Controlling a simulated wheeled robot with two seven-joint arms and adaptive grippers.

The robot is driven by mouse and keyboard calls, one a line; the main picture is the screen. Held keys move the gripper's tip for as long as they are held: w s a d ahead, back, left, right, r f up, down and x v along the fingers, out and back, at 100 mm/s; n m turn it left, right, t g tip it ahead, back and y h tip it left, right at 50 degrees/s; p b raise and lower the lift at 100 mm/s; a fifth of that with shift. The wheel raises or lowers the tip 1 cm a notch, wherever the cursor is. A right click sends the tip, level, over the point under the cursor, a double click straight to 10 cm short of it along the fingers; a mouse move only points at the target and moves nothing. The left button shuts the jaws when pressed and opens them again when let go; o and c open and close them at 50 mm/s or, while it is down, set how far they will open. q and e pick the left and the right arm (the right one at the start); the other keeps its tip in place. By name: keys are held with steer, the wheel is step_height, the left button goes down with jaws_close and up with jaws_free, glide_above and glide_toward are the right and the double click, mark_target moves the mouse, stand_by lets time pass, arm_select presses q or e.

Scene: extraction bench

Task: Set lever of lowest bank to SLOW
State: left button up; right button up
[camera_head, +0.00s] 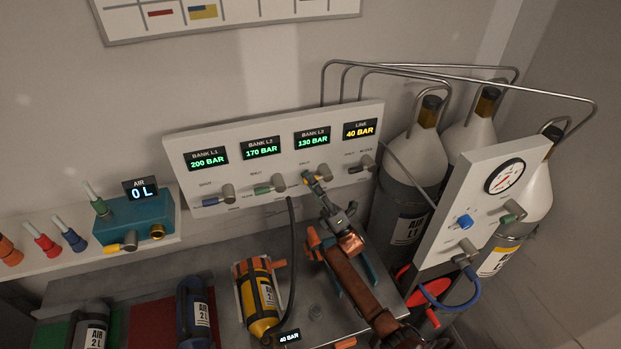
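The white bank panel (283,172) has displays reading BANK L1 200 BAR (207,158), BANK L2 170 BAR (260,147) and BANK L3 130 BAR (312,138); L3 reads lowest. Below L3 is its lever (308,177), with a yellowish handle beside a grey knob, partly covered by my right gripper. My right gripper (316,186) reaches up from the lower right, its tips at or very near this lever. Contact and finger opening are too small to tell. The lever labels are not legible. My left gripper is not in view.
The L2 lever (263,190) with a green handle and the L1 lever (211,202) with a blue handle are to the left. The LINE valve (356,169) is close on the right. A black hose (291,240) and a yellow cylinder (257,297) stand left of my arm.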

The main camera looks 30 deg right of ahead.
steer(key=shift+w+r, duration=0.15)
steer(key=c, duration=0.4)
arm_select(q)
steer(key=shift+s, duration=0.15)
arm_select(e)
jaws_close()
